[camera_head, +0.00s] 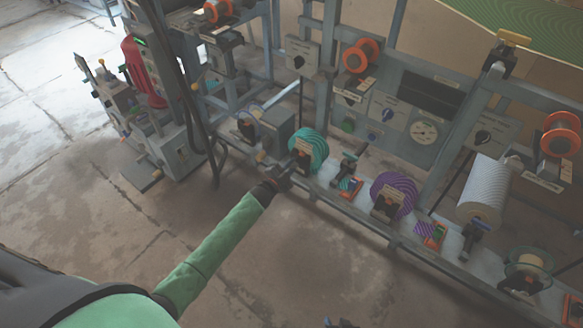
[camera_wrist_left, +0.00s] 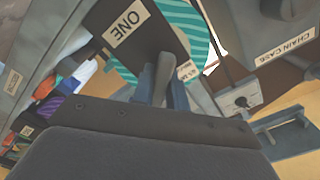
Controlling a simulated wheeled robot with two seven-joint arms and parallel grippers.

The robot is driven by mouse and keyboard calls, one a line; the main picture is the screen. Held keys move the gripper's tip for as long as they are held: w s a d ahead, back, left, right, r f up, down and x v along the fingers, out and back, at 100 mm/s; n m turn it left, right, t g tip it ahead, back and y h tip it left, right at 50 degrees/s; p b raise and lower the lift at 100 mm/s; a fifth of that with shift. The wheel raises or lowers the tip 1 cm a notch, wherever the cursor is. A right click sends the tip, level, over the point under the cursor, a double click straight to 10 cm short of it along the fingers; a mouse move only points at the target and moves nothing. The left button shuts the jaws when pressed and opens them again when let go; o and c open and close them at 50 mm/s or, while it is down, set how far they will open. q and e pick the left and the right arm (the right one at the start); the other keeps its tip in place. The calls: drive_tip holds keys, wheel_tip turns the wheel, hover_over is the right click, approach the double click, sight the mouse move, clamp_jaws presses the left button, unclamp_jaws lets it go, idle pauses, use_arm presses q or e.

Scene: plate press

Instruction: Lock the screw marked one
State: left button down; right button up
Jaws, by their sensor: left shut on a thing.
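My left gripper (camera_head: 283,178) reaches to the front of a teal-striped disc (camera_head: 316,146) on the low bench. In the left wrist view, a dark block with a white label reading ONE (camera_wrist_left: 126,22) stands in front of the teal stripes. The left gripper (camera_wrist_left: 165,95) is shut on a slim grey handle, the screw marked one (camera_wrist_left: 162,76), just below that label. Its far end and most of the fingers are hidden by the gripper body. A small dark piece at the bottom edge of the head view looks like my right gripper (camera_head: 341,323); its jaws are not readable.
A purple-striped disc (camera_head: 394,195) and a white roll (camera_head: 484,190) stand to the right along the bench. A grey machine with a red cylinder (camera_head: 143,72) is at the left. A CHAIN CASE label (camera_wrist_left: 284,45) shows at right in the wrist view. The front floor is clear.

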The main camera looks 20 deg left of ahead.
use_arm(q)
drive_tip(key=shift+f+m, duration=0.15)
drive_tip(key=shift+m, duration=0.45)
drive_tip(key=m+b, duration=0.2)
drive_tip(key=m, duration=0.2)
drive_tip(key=shift+m+b, duration=0.5)
drive_tip(key=shift+m, duration=0.8)
use_arm(e)
drive_tip(key=shift+s+f, duration=0.15)
drive_tip(key=shift+f, duration=1)
drive_tip(key=shift+s+f, duration=0.1)
drive_tip(key=shift+f, duration=1.1)
use_arm(q)
drive_tip(key=c, duration=1.4)
unclamp_jaws()
drive_tip(key=v, duration=0.8)
